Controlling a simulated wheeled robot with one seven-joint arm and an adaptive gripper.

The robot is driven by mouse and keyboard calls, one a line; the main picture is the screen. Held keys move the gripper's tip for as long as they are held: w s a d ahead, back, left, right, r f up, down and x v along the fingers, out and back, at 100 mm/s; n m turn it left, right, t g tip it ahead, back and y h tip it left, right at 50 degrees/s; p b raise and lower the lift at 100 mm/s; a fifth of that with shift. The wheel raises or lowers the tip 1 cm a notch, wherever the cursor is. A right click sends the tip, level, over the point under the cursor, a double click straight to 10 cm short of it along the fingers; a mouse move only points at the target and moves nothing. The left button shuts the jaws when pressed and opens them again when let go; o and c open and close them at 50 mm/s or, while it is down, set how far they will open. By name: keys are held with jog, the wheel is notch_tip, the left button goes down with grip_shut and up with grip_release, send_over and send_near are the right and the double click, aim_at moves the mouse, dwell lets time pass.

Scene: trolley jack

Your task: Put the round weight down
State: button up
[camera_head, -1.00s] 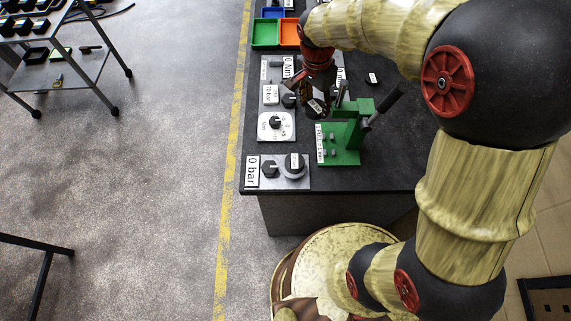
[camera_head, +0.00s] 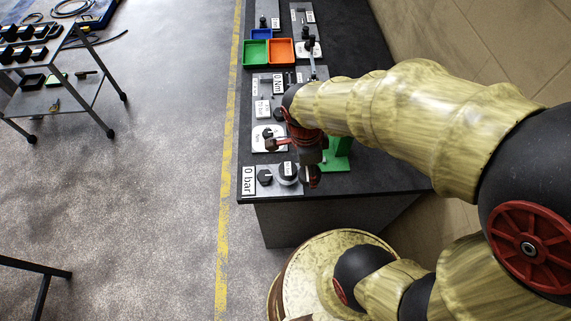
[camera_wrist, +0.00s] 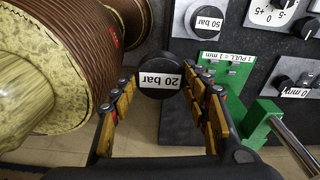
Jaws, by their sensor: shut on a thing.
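The round weight (camera_wrist: 158,80) is a black disc with a white "20 bar" label. In the wrist view it sits between the two fingertips, and my gripper (camera_wrist: 160,88) is shut on it. The bench surface shows beyond it, and I cannot tell whether it touches anything below. In the head view my gripper (camera_head: 311,174) hangs over the near end of the bench, just right of the "0 bar" plate (camera_head: 256,190). My wrist largely hides the weight there. Another black disc labelled "50 bar" (camera_wrist: 207,20) rests on that plate.
The green press (camera_head: 338,157) stands close to the right of my gripper; its metal handle (camera_wrist: 295,143) shows in the wrist view. Dial plates (camera_head: 268,138) line the left side of the bench. Green (camera_head: 255,52) and orange (camera_head: 281,51) trays are farther back.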

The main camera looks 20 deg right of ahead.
jog(key=w+a+f, duration=0.1)
jog(key=w+f, duration=0.1)
jog(key=w, duration=0.3)
send_over(289, 168)
jog(key=s, duration=0.1)
jog(key=f, duration=0.5)
jog(key=shift+s+a, duration=0.1)
jog(key=shift+a, duration=0.1)
jog(key=shift+w+a+f, duration=0.1)
jog(key=shift+w+f, duration=0.4)
jog(key=shift+f, duration=0.05)
jog(key=shift+w+f, duration=0.15)
jog(key=shift+f, duration=1.55)
jog(key=shift+f+b, duration=0.2)
jog(key=shift+b, duration=0.1)
jog(key=o, duration=1.6)
jog(key=shift+o, duration=0.2)
